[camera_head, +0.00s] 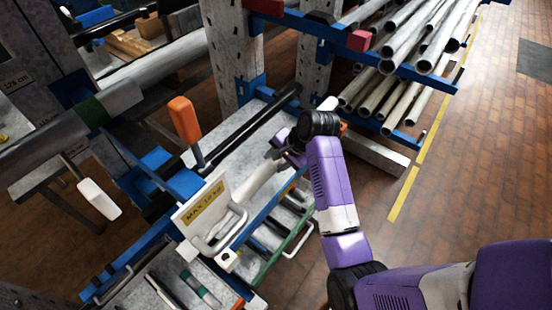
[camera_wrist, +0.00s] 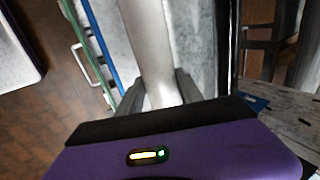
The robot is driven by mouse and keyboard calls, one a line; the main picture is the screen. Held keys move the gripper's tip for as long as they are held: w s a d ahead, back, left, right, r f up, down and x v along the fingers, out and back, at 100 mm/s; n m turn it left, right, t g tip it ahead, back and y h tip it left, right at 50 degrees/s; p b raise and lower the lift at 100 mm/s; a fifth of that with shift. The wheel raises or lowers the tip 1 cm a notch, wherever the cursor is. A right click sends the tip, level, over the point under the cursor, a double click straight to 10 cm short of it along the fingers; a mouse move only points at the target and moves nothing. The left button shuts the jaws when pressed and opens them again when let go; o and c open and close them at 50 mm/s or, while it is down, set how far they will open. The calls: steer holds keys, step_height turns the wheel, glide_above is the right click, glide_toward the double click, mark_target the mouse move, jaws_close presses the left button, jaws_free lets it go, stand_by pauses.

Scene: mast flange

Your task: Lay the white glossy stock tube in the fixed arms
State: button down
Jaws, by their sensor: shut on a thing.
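A pale tube, which looks like the white glossy stock tube (camera_wrist: 149,38), runs up the wrist view between the two dark fingers of my gripper (camera_wrist: 158,92). My gripper is shut on it. In the head view my gripper (camera_head: 284,157) is at the middle, and the tube (camera_head: 262,178) slants down to the left, above the grey bench top. Its lower end is partly hidden behind a white plate. Blue arms (camera_head: 430,81) on the rack at the upper right carry several grey tubes. Other blue arms (camera_head: 186,184) stand at the left. I cannot tell which are the fixed arms.
A white plate with a yellow "MAX" label (camera_head: 203,202) and an orange-handled lever (camera_head: 185,118) stand close left of my gripper. A thick grey pipe (camera_head: 165,62) crosses the upper left. Grey rack posts (camera_head: 234,50) rise behind. Brick floor (camera_head: 470,165) is open at right.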

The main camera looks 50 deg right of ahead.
stand_by(0.3)
steer(key=c, duration=0.7)
jaws_free()
steer(key=shift+f, duration=0.1)
steer(key=v, duration=0.8)
steer(key=shift+w, duration=0.15)
